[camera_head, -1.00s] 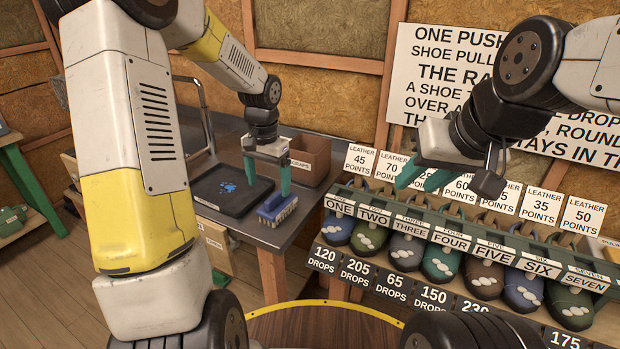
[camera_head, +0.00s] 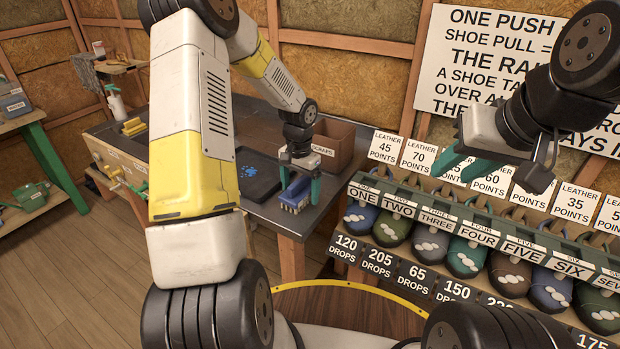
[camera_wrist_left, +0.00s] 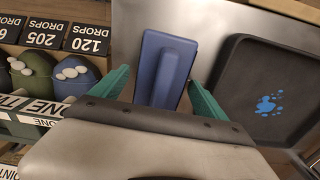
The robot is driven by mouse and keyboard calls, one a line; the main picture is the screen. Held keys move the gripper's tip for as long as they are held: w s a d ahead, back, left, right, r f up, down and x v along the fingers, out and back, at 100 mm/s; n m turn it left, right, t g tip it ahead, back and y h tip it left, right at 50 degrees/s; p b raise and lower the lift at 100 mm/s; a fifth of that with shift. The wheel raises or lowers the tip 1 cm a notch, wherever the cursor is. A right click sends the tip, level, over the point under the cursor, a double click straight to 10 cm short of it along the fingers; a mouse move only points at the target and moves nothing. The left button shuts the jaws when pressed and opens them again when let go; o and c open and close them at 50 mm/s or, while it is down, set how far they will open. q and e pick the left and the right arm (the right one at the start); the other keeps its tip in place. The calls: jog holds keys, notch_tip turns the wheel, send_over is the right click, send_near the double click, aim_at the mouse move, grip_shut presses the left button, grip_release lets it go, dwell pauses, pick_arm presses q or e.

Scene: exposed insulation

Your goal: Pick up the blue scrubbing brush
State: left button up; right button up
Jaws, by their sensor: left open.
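The blue scrubbing brush (camera_head: 294,194) lies on the grey worktop near its front right corner, with pale bristles showing on its side. In the left wrist view the brush's blue back (camera_wrist_left: 163,72) sits between the two green fingers. My left gripper (camera_head: 300,190) is open, pointing down at the brush with one finger on either side of it in view. I cannot tell whether the fingers touch it. My right gripper (camera_head: 468,166) hangs in the air above the shoe rack, its green fingers apart and nothing visible between them.
A brown scraps box (camera_head: 338,146) stands behind. The shoe rack (camera_head: 430,215) with numbered slots and several shoes is to the right. My left arm hides part of the worktop.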

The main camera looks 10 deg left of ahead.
aim_at(301, 191)
pick_arm(q)
jog(key=c, duration=1.6)
jog(key=shift+r, duration=0.1)
jog(key=shift+r, duration=0.5)
jog(key=r, duration=0.1)
jog(key=s+r, duration=0.1)
jog(key=shift+d+r, duration=0.3)
jog(key=s+d, duration=0.2)
jog(key=s, duration=0.2)
jog(key=s+d+r, duration=0.1)
jog(key=s+d, duration=0.1)
jog(key=s, duration=0.3)
jog(key=s+d, duration=0.2)
jog(key=s, duration=0.2)
jog(key=shift+s+d+r, duration=0.15)
jog(key=shift+s+d, duration=0.05)
